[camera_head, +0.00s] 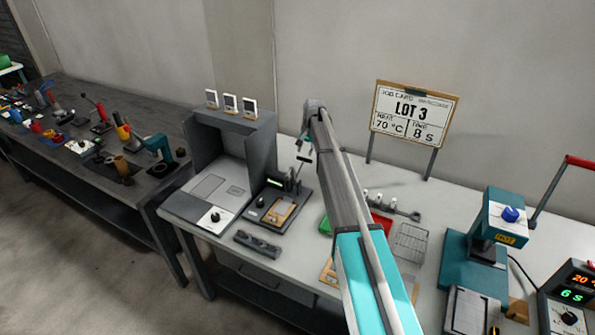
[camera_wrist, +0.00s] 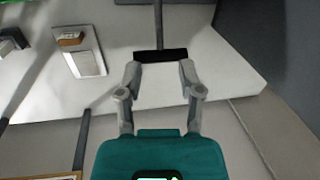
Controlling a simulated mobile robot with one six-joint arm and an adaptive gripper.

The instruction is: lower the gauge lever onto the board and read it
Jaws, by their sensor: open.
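The gauge (camera_head: 262,203) is a dark base with a small green display and a knob. A tan board (camera_head: 281,211) lies on it. Its lever (camera_head: 299,172) stands raised, a thin rod with a black crossbar on top. In the wrist view the black crossbar (camera_wrist: 160,55) lies across the space between my fingertips. My gripper (camera_head: 304,145) is open, just above the crossbar in the head view; its two fingers also show in the wrist view (camera_wrist: 159,72). I cannot tell whether the fingers touch the bar. The gauge's readout is too small to read.
A grey hooded station (camera_head: 226,160) stands left of the gauge, and a dark slotted block (camera_head: 257,244) lies in front. A wire basket (camera_head: 410,243), a teal press (camera_head: 487,240) and the LOT 3 job card (camera_head: 413,115) are to the right. A dark tool bench (camera_head: 90,180) is far left.

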